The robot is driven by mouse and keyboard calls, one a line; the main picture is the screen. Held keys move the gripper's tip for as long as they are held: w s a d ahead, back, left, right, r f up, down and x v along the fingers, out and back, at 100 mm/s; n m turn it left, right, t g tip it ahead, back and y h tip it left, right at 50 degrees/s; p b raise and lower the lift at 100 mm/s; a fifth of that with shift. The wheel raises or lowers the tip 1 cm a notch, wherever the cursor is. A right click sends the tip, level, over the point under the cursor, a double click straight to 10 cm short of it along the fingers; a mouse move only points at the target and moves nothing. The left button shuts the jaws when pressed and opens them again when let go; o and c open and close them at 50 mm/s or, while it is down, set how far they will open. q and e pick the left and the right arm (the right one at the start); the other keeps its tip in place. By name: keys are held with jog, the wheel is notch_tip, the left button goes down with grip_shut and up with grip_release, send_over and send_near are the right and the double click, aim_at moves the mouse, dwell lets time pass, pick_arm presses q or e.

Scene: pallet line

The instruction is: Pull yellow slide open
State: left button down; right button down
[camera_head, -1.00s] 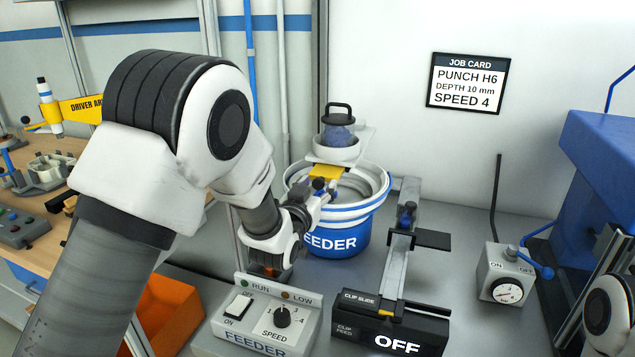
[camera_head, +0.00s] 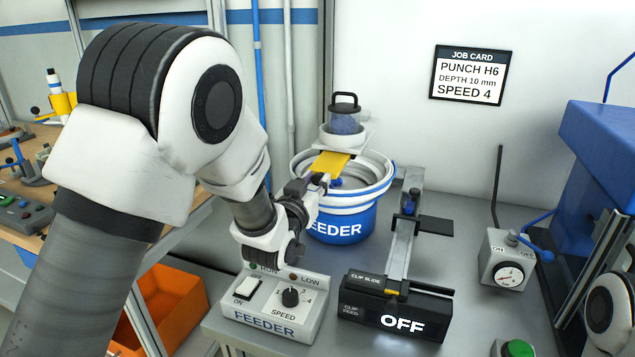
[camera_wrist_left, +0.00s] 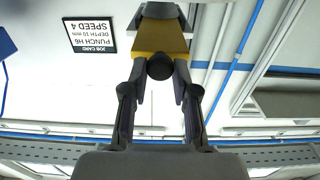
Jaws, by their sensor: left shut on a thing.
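The yellow slide (camera_head: 331,163) is a flat yellow plate sticking out from below the hopper (camera_head: 344,134) over the feeder bowl (camera_head: 376,183). My left gripper (camera_head: 319,181) is at the slide's near, outer end and is shut on it. In the left wrist view the yellow slide (camera_wrist_left: 159,38) shows between the two fingers, with a dark round knob (camera_wrist_left: 160,67) on its near side. The fingers partly hide the slide's end. My right gripper is not in view; only a part of my right arm shows at the right edge.
The feeder control box (camera_head: 275,304) stands below my left wrist. The clip slide unit (camera_head: 396,308), reading OFF, is right of it. A gauge box (camera_head: 507,262) and blue machine (camera_head: 590,150) stand further right. An orange bin (camera_head: 172,298) is at lower left.

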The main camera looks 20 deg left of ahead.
pick_arm(q)
jog(key=shift+f, duration=0.2)
jog(key=c, duration=0.9)
grip_release()
jog(key=shift+w, duration=0.1)
jog(key=s, duration=1.2)
jog(key=shift+a, duration=0.2)
